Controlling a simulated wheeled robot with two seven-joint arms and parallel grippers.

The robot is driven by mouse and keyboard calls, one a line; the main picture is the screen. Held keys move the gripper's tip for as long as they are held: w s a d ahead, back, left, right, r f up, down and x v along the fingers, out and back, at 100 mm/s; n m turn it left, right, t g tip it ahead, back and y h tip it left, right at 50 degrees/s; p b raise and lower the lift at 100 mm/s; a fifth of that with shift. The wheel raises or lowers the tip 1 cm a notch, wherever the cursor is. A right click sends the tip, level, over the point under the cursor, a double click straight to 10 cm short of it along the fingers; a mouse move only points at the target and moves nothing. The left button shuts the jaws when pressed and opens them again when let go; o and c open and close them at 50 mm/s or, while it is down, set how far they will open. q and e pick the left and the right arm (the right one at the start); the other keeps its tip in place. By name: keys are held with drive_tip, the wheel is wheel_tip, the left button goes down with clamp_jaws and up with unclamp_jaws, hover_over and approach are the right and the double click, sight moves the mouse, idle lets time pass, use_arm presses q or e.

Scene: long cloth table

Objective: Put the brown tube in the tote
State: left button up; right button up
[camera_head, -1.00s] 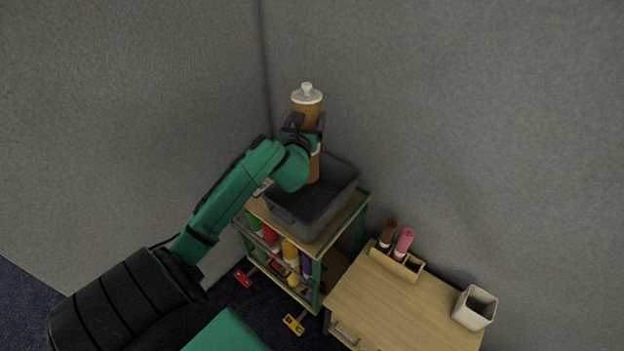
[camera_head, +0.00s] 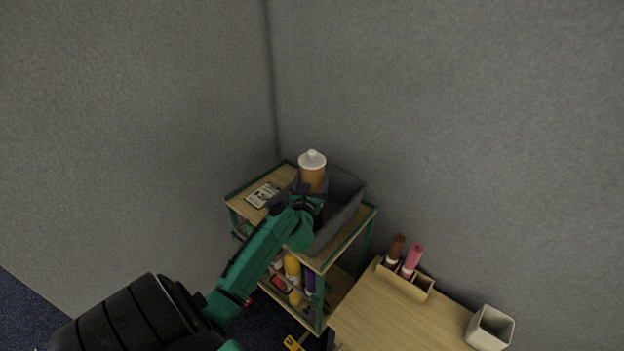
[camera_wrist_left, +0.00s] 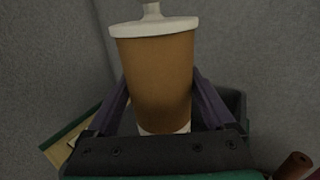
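The brown tube (camera_head: 312,179), orange-brown with a white cap, is upright in my left gripper (camera_head: 311,194). In the left wrist view the tube (camera_wrist_left: 157,80) stands between the two fingers, which press on its sides; the gripper (camera_wrist_left: 158,108) is shut on it. The grey tote (camera_head: 342,217) sits on top of the cart. The tube is at the tote's opening, with its top above the rim. Its lower end is hidden behind my gripper and arm, so I cannot tell whether it touches the tote's floor. My right gripper is not in view.
The cart's wooden top (camera_head: 244,207) carries a card (camera_head: 263,194) left of the tote. Colored bottles (camera_head: 292,267) stand on its lower shelf. A desk (camera_head: 395,318) at right holds a rack (camera_head: 404,282) with dark brown and pink tubes, and a white cup (camera_head: 489,328). Grey walls meet behind.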

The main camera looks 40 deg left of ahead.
use_arm(q)
drive_tip(key=shift+o, duration=0.5)
drive_tip(key=shift+s+d+r, duration=0.1)
drive_tip(key=v, duration=1.2)
drive_tip(key=shift+b, duration=0.3)
